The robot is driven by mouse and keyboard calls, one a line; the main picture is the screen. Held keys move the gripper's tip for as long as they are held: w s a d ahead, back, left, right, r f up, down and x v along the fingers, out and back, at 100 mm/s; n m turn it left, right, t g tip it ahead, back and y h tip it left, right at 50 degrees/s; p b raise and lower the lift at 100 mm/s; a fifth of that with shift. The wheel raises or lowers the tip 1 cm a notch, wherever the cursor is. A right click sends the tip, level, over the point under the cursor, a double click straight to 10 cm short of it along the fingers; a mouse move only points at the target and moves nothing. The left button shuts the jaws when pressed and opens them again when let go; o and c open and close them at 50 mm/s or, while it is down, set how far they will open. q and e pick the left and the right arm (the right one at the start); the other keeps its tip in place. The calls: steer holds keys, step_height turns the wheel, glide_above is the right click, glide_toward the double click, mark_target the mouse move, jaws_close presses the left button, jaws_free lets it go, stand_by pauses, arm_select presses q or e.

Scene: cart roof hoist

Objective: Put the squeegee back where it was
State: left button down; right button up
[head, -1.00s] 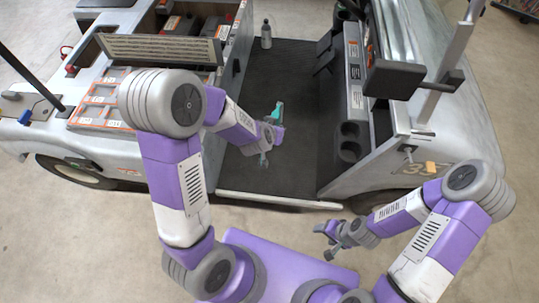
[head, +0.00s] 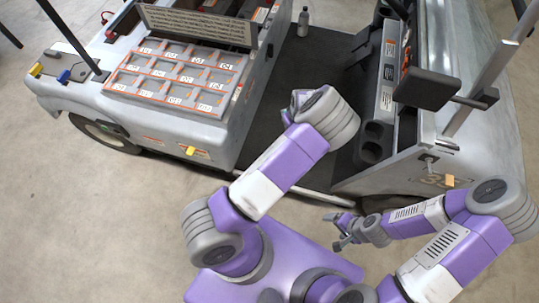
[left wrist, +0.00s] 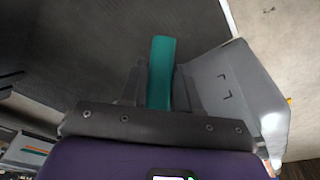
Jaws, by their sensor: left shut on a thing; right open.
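The teal squeegee handle (left wrist: 161,72) stands between the two dark fingers of my left gripper (left wrist: 160,88) in the left wrist view. That gripper is shut on it. The squeegee's far end is not clear to see. My right gripper (head: 338,231) is open and empty, low in front of the cart.
A dark box on a post (head: 427,89) stands on the right side. A grey bottle (head: 303,20) stands far back on the floor. Bare concrete lies in front.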

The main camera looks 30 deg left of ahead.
arm_select(q)
steer(key=shift+s+a+f+n+t+h+b, duration=0.15)
steer(key=shift+s+a+f+n+t+h, duration=0.8)
steer(key=shift+f+n, duration=3.05)
steer(key=shift+w+a+f+n+t+h+b, duration=0.15)
steer(key=shift+a+f+n+t, duration=1.65)
steer(key=shift+f+n, duration=2.15)
steer(key=shift+s+a+f+n+t+h+b, duration=0.15)
steer(key=shift+s+a+f+n+t+h, duration=0.3)
steer(key=shift+a+f+n+t, duration=2.25)
steer(key=f+g, duration=0.1)
steer(key=d+f+n+g, duration=0.1)
steer(key=f+g, duration=0.1)
steer(key=shift+w+d+f+n+g, duration=0.1)
steer(key=shift+d+f+n+g, duration=0.05)
steer(key=shift+d+n+g, duration=0.15)
steer(key=c, duration=0.8)
jaws_free()
